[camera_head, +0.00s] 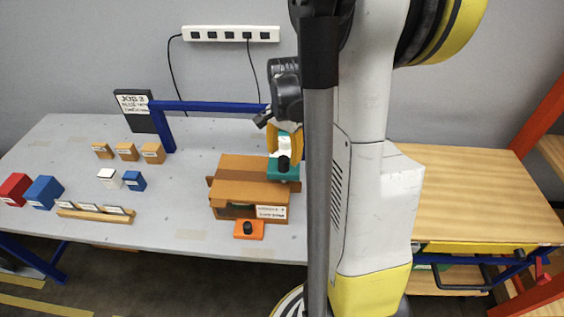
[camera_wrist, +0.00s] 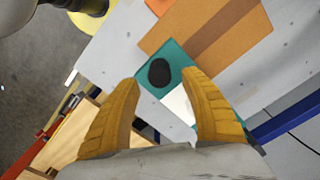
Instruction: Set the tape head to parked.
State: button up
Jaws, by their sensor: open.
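The teal block with a black knob, likely the tape head (camera_head: 284,174), stands at the right end of the orange-brown box (camera_head: 240,172), partly hidden by my gripper and arm. In the wrist view the teal block (camera_wrist: 178,56) shows with its black knob (camera_wrist: 159,72) just beyond and between my fingertips. My gripper (camera_head: 285,146) hangs above the block, its yellow fingers apart with nothing held. In the wrist view my gripper (camera_wrist: 158,82) is spread on either side of the knob. Whether the fingers touch it I cannot tell.
An orange block with a black knob (camera_head: 248,230) sits at the box's front. A blue frame (camera_head: 210,106) crosses behind it. A sign (camera_head: 132,104), small labelled blocks (camera_head: 127,152) and a wooden rack (camera_head: 96,212) stand left. A wooden bench (camera_head: 478,185) lies right.

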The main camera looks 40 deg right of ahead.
aim_at(284, 158)
jog(key=shift+f+b, duration=0.3)
jog(key=shift+f, duration=1.35)
jog(key=shift+c, duration=0.5)
grip_shut()
jog(key=w+a, duration=1.5)
jog(key=w, duration=0.2)
jog(key=w+a, duration=1.5)
jog(key=w, duration=0.3)
jog(key=shift+w+a+r, duration=0.1)
jog(key=shift+c, duration=0.2)
grip_release()
jog(key=shift+o, duration=0.7)
jog(key=shift+w, duration=0.15)
